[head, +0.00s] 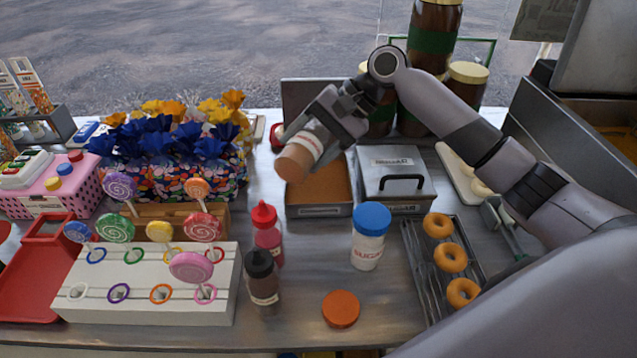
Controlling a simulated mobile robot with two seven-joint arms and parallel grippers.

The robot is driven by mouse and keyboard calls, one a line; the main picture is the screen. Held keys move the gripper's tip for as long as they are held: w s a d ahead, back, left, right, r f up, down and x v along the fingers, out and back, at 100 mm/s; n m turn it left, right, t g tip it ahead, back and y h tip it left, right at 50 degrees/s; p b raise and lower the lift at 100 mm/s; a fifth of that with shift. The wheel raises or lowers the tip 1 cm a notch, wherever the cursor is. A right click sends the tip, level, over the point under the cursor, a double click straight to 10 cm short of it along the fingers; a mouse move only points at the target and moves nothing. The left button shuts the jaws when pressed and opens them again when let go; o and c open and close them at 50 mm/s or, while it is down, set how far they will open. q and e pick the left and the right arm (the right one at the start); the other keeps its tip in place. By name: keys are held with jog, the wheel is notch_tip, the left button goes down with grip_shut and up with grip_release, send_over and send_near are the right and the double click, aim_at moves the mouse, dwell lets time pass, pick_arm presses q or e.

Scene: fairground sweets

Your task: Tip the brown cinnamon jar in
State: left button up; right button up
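The brown cinnamon jar (306,147), with a white and red label band, is tilted in the air with its brown end down to the left. My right gripper (327,128) is shut around its upper part, whose far end is hidden by the fingers. The jar is over the left side of an open metal tray (320,211) with a brown-orange layer inside. I cannot tell whether anything is falling from the jar. An orange round lid (341,308) lies flat on the counter at the front. My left gripper is not in view.
A lidded metal box (395,180) stands right of the tray. A blue-capped sugar jar (369,238), a red bottle (267,235) and a dark bottle (262,282) stand in front. Doughnuts (450,258) lie on a rack at right; a lollipop stand (150,305) is at left.

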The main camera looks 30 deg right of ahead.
aim_at(306, 132)
jog(key=shift+r, duration=0.6)
jog(key=t+h, duration=0.1)
jog(key=n+t+h, duration=0.1)
jog(key=h, duration=0.1)
jog(key=shift+r+n+t, duration=0.3)
jog(key=shift+r, duration=0.1)
jog(key=shift+t+h, duration=0.3)
jog(key=shift+h, duration=0.2)
jog(key=shift+r, duration=0.1)
jog(key=shift+r+n+t+h, duration=0.2)
jog(key=shift+n+t+h, duration=0.55)
jog(key=shift+h, duration=0.25)
jog(key=shift+r+n+t+h, duration=0.25)
jog(key=shift+n+t+h, duration=0.2)
jog(key=shift+t+h, duration=0.55)
